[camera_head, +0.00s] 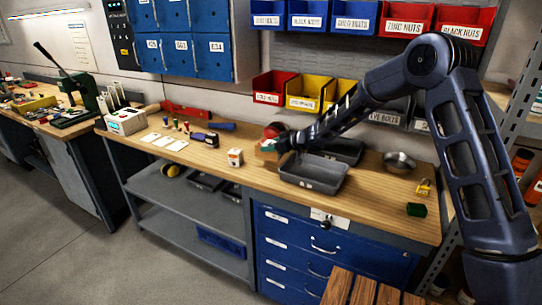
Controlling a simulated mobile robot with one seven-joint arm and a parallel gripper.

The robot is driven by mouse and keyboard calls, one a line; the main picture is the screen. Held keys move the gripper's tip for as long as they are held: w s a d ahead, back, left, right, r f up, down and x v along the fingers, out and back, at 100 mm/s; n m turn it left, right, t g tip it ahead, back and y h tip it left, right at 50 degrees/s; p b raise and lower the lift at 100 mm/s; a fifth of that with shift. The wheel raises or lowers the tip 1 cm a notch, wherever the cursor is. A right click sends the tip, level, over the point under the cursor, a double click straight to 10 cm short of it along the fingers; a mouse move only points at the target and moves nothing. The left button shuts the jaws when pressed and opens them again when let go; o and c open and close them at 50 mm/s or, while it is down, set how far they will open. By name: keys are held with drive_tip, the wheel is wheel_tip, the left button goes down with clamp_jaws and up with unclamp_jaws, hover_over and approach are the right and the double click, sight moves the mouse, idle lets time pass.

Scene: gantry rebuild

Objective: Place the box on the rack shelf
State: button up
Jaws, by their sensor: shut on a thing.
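My arm reaches left over the wooden bench, and my gripper (281,146) is low above the bench, by the left end of a grey tray. It is shut on a small tan box (266,147) with some green on it. The fingers are small and dark here, and part of the box is hidden by them. I cannot tell whether the box touches the bench. A metal rack (515,115) with shelves stands at the right edge, partly hidden behind my arm.
The grey tray (312,187) lies under my forearm, with a second dark tray behind. A white-and-orange carton (235,157), a metal bowl (399,162), a yellow padlock (423,187) and a green block (416,209) stand on the bench (370,210). Coloured bins hang behind.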

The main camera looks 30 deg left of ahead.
sight(271, 155)
drive_tip(key=shift+f, duration=2.35)
drive_tip(key=shift+f, duration=0.1)
drive_tip(key=o, duration=1)
drive_tip(key=shift+f, duration=0.1)
drive_tip(key=o, duration=0.4)
